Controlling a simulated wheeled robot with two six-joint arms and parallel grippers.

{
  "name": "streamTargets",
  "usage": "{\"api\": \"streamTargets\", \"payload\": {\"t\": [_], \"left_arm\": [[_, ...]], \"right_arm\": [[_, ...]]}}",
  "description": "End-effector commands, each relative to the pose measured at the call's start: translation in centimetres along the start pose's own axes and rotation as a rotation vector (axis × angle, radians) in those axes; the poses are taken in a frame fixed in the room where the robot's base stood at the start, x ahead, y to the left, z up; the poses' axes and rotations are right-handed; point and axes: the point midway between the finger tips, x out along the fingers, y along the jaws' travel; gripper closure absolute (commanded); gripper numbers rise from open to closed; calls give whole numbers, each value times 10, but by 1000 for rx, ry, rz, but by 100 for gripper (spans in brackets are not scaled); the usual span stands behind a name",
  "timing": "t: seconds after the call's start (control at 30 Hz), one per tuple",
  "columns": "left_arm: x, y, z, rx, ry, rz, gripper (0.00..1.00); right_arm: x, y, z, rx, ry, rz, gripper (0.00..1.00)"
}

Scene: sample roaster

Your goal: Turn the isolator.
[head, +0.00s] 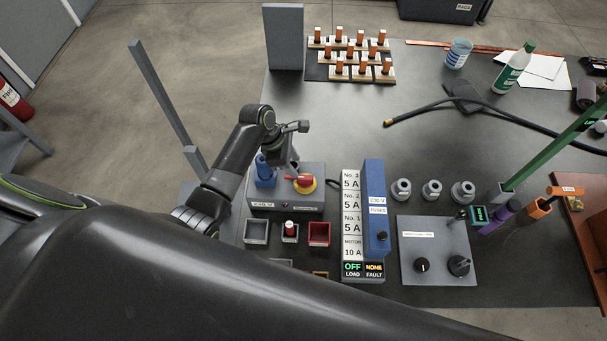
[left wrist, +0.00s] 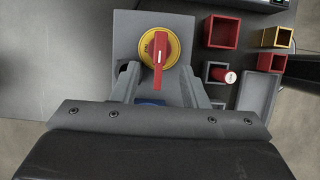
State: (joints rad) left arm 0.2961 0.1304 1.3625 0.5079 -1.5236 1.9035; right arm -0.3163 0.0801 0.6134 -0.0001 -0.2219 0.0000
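The isolator is a red rotary handle on a yellow disc (head: 307,183), on top of a grey box (head: 315,200). In the left wrist view the red handle (left wrist: 159,50) points down the picture, towards my gripper. My left gripper (head: 292,168) is just beside the isolator. In the left wrist view its two fingers (left wrist: 159,72) are apart, one either side of the handle's end, with visible gaps; I see no grip on it. A blue object (head: 265,170) stands at the box's left, partly hidden behind the fingers in the wrist view. My right gripper is not in view.
A fuse panel (head: 373,210) right of the box reads LOAD OFF, FAULT NONE. Small bins, including a red one (head: 319,234), sit in front. A grey control box (head: 438,250) stands further right. A grey upright block (head: 284,37) is at the back.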

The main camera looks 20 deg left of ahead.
Motion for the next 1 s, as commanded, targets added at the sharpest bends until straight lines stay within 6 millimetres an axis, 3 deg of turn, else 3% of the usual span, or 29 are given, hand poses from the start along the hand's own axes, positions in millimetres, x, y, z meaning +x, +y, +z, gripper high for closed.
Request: {"api": "streamTargets", "payload": {"t": [0.2,0.4,0.6,0.93,1.0], "left_arm": [[40,0,0,-2,1,-2,60],[66,0,0,-1,0,0,60],[78,0,0,1,1,1,60],[79,0,0,1,1,2,60],[79,0,0,1,1,1,69]], "right_arm": [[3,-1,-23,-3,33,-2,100],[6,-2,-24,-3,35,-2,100],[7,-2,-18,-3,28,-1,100],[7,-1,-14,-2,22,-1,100],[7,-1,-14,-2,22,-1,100]]}}
